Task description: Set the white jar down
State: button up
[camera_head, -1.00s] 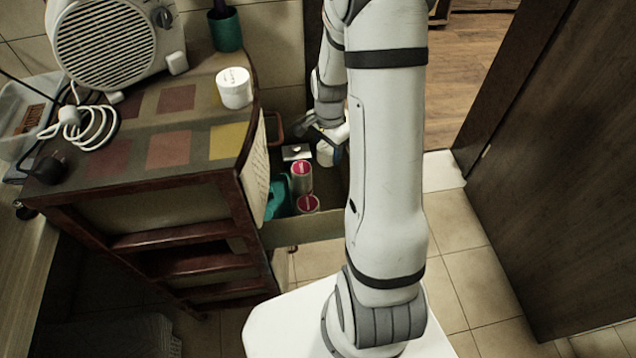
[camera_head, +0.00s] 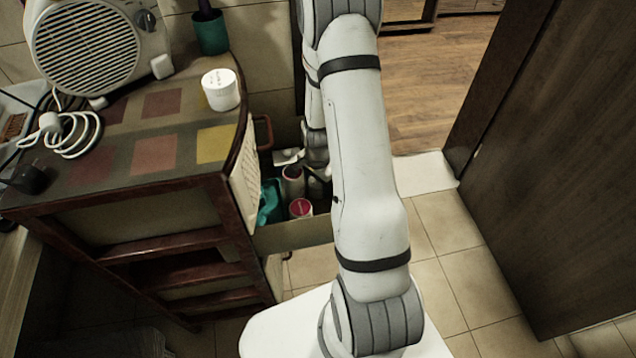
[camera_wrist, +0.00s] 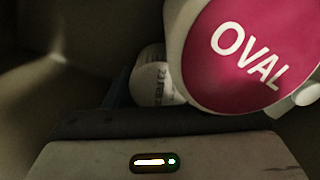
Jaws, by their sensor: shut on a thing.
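My gripper (camera_head: 316,168) is low inside the open drawer (camera_head: 296,235), at its right side, mostly hidden by my arm. In the wrist view, a white jar (camera_wrist: 152,76) with small printed text shows just beyond the dark finger edge, and my gripper is shut on it. Most of it is hidden by the finger and a pink-lidded container (camera_wrist: 245,50) marked OVAL. In the head view, I cannot make out the held jar clearly. I cannot tell whether its base touches the drawer floor.
Another white jar (camera_head: 221,90) stands on the cabinet top (camera_head: 110,185). A second pink-lidded container (camera_head: 301,208) and a teal item (camera_head: 270,203) are in the drawer near my gripper. A heater (camera_head: 95,45), a green cup (camera_head: 211,34) and cables are at the back left. Dark door at right.

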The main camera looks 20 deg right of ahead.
jog(key=shift+f, duration=0.2)
jog(key=o, duration=1)
notch_tip(320, 180, up, 12)
jog(key=p, duration=0.2)
jog(key=s+a+r+n, duration=0.3)
jog(key=s+r+n, duration=0.1)
jog(key=r, duration=0.3)
jog(key=s+a+r+n+t, duration=0.1)
jog(key=s+a+r+n, duration=0.2)
jog(key=s+r+n, duration=0.2)
jog(key=s+a+r+n+t, duration=0.1)
jog(key=s+a+r+n, duration=0.2)
jog(key=s+r, duration=0.4)
jog(key=shift+s+a+r+n, duration=0.1)
jog(key=shift+s+r+n, duration=0.15)
jog(key=shift+r+n, duration=0.6)
